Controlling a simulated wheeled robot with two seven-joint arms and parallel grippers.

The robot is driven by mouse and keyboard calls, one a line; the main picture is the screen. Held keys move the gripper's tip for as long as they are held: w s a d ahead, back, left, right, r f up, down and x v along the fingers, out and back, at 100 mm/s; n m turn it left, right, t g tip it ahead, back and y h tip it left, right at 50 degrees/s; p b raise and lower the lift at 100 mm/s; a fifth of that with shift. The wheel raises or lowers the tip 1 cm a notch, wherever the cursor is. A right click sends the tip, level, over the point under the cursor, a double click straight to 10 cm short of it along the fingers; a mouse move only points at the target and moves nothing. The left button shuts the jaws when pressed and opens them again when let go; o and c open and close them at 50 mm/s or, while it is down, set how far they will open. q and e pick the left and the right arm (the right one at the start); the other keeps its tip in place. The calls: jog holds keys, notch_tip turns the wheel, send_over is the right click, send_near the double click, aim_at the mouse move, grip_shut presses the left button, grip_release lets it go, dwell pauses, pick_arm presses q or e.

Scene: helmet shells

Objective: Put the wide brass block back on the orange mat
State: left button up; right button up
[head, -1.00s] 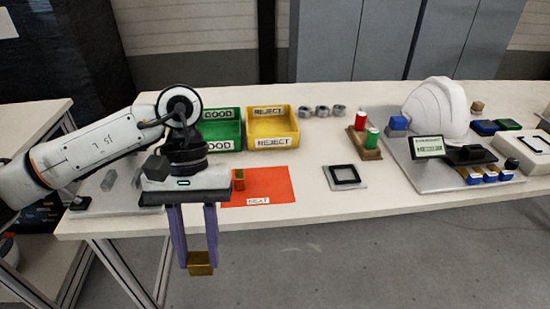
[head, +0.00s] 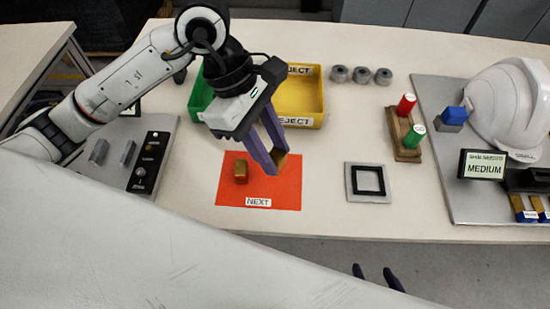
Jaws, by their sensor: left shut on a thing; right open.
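The orange mat (head: 228,195), labelled NEXT, lies near the table's front edge in the head view. My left gripper (head: 276,166) is shut on the wide brass block (head: 281,160), between its purple fingertips. The gripper comes in tilted from the upper left, and the block appears over the right part of the mat. I cannot tell whether it touches the mat. A smaller brass block (head: 241,171) stands on the left part of the mat. My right gripper (head: 377,277) is open and empty at the bottom, in front of the table edge; only its dark fingertips show.
A yellow REJECT bin (head: 298,97) and a green bin (head: 202,96) stand behind the mat. A grey plate with a black square frame (head: 367,181) lies to its right. A wooden stand (head: 402,135) holds red and green pieces. A control panel (head: 149,160) is at left.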

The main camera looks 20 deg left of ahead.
pick_arm(q)
jog(key=shift+w+f, duration=0.1)
jog(key=shift+f, duration=2.45)
jog(key=o, duration=1.2)
jog(key=v, duration=1.2)
jog(key=shift+r+b, duration=0.2)
jog(key=shift+b, duration=0.15)
